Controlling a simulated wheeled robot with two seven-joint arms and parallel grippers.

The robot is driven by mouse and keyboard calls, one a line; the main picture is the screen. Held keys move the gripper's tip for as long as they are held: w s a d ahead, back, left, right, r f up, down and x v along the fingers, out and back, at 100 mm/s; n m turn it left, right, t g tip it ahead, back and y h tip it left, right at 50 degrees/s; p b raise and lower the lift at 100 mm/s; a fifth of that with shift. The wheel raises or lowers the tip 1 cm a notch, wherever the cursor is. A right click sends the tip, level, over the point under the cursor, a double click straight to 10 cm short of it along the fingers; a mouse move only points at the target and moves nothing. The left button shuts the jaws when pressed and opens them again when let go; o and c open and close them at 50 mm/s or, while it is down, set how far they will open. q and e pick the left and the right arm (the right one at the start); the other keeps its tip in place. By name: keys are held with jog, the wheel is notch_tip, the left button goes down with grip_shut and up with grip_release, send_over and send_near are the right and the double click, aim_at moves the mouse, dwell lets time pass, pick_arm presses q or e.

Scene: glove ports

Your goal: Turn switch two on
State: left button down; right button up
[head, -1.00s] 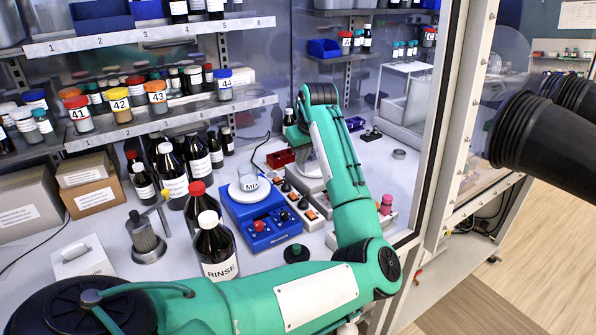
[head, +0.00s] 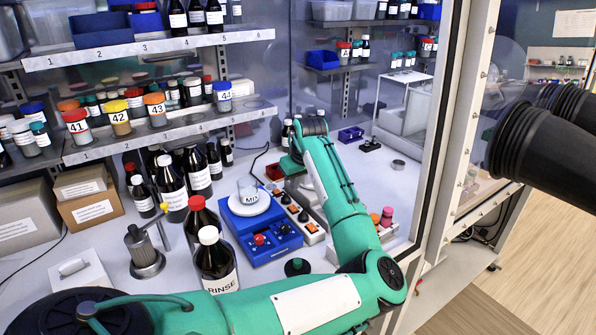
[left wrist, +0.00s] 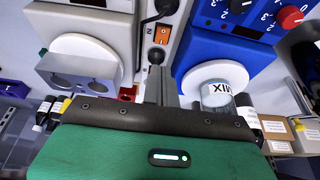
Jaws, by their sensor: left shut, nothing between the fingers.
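In the head view the fingers are hidden behind my arm. My right gripper is not in view.
The blue mixer (head: 258,252) with a beaker marked MIX (head: 249,188) stands beside the panel. A RINSE bottle (head: 214,262) and other brown bottles stand left of it. A pink-topped bottle (head: 387,216) is right of my arm. The bench behind it is mostly clear.

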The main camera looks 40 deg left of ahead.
aim_at(291, 205)
pick_arm(q)
jog(key=p+x, duration=0.1)
jog(key=x, duration=0.5)
jog(key=shift+d+f+p, duration=0.1)
jog(key=shift+d+p, duration=0.1)
jog(key=shift+p, duration=0.2)
jog(key=shift+f, duration=0.75)
jog(key=shift+a, duration=0.1)
